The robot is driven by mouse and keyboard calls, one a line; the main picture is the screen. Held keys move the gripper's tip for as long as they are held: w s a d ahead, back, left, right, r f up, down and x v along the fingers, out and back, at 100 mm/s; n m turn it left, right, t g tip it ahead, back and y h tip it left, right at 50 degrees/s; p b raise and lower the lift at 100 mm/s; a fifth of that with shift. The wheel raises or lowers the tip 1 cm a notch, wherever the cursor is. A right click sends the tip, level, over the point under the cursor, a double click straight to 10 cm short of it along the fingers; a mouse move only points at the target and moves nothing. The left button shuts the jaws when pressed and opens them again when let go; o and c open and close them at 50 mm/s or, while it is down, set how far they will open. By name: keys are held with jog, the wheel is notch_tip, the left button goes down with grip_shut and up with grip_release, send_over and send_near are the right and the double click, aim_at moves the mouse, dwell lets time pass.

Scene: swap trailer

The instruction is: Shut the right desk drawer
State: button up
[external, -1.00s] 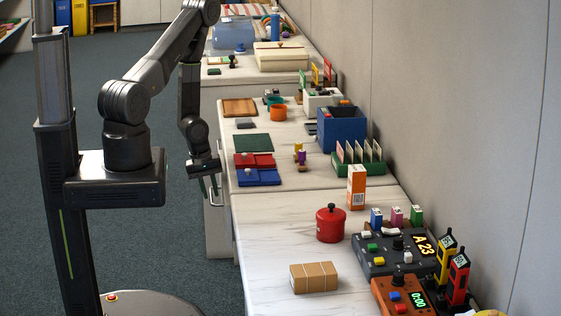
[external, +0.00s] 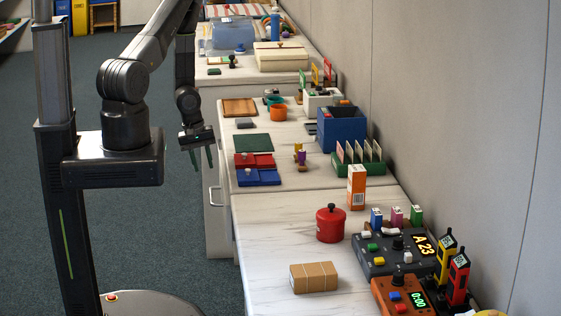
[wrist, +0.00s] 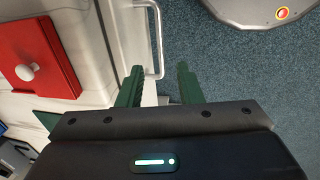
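The desk drawer (external: 214,222) is a pale front on the side of the white desk, with a metal bar handle (external: 213,198). In the wrist view the pale front (wrist: 118,35) and the handle (wrist: 158,40) show just beyond my fingertips. How far the drawer stands out cannot be told. My gripper (external: 203,158) hangs fingers down beside the desk edge, above and slightly left of the handle. In the wrist view its two green fingers (wrist: 160,76) are apart with nothing held between them. The handle appears near the left finger; no contact can be made out.
A red pot (external: 330,222) and a parcel (external: 314,277) stand nearer. The floor (external: 160,240) left of the desk is clear.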

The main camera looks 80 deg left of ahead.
jog(key=shift+s+r+p, duration=0.2)
jog(key=shift+r+p, duration=0.4)
jog(key=shift+r, duration=0.45)
jog(key=shift+s+r+p, duration=0.15)
jog(key=shift+r+p, duration=0.4)
jog(key=shift+r, duration=0.45)
